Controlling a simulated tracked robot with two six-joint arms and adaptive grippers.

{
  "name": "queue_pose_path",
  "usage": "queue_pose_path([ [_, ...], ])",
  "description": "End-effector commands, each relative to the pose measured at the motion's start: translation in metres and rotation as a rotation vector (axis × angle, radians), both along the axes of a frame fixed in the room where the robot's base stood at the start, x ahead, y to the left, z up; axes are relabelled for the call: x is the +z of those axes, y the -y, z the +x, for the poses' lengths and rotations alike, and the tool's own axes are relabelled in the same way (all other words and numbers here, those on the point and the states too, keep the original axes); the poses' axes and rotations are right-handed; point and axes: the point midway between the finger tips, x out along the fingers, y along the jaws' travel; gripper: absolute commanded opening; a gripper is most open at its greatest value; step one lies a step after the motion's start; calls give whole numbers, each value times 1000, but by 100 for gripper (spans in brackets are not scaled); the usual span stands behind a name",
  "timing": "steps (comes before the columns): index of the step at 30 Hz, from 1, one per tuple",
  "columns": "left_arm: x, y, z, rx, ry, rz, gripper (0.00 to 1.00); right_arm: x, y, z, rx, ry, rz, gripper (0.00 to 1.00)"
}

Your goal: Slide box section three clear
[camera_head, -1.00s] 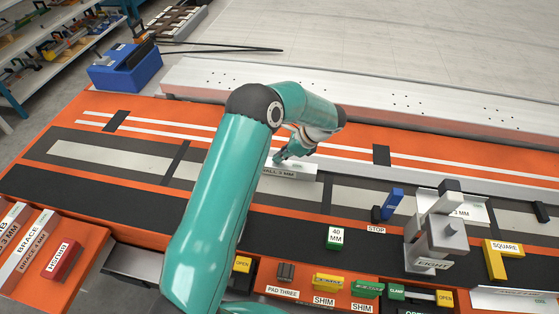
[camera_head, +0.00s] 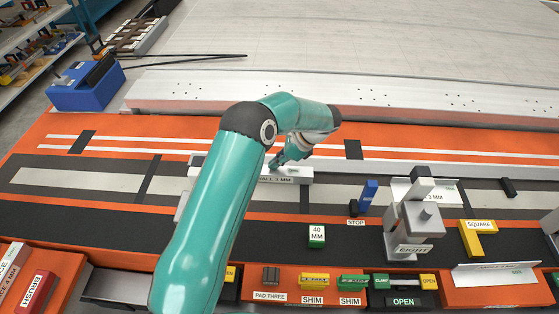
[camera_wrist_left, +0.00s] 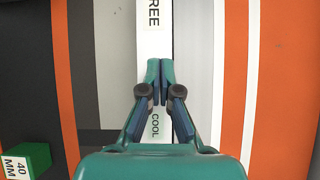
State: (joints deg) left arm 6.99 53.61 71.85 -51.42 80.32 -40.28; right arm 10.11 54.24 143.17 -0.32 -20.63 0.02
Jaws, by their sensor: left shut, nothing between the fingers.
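Box section three, a pale bar (camera_head: 300,175), lies on the dark and grey striped bench beside the pale rail; its label is partly hidden by my left arm. In the left wrist view the bar (camera_wrist_left: 154,30) runs lengthwise under the gripper, with "REE" and "COOL" readable. My left gripper (camera_head: 276,163) is at the bar. Its teal fingertips (camera_wrist_left: 160,68) are together over the bar's face, with nothing between them; I cannot tell whether they touch it. My right gripper is out of view.
A pale rail (camera_head: 420,172) runs behind the bar. To the right stand a blue stop (camera_head: 368,194), a grey weight (camera_head: 412,228) and a yellow square (camera_head: 475,238). A green 40 mm block (camera_head: 317,237) stands in front. A blue box (camera_head: 85,88) is at back left.

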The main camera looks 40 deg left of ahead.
Motion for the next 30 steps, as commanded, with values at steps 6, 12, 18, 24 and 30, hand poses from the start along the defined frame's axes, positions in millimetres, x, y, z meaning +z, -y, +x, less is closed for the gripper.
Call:
queue_pose_path([
  [6, 1, 2, 2, 1, 6, 4, 0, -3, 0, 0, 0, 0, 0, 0],
  [12, 0, 28, 19, 1, 8, 6, 0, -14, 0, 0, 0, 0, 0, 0],
  [18, 1, 63, 42, 2, 9, 6, 0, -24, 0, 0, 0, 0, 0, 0],
  [24, 3, 86, 56, 5, 8, 7, 0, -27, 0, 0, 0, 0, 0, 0],
  [30, 4, 95, 62, 5, 7, 7, 0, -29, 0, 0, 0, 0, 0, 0],
])
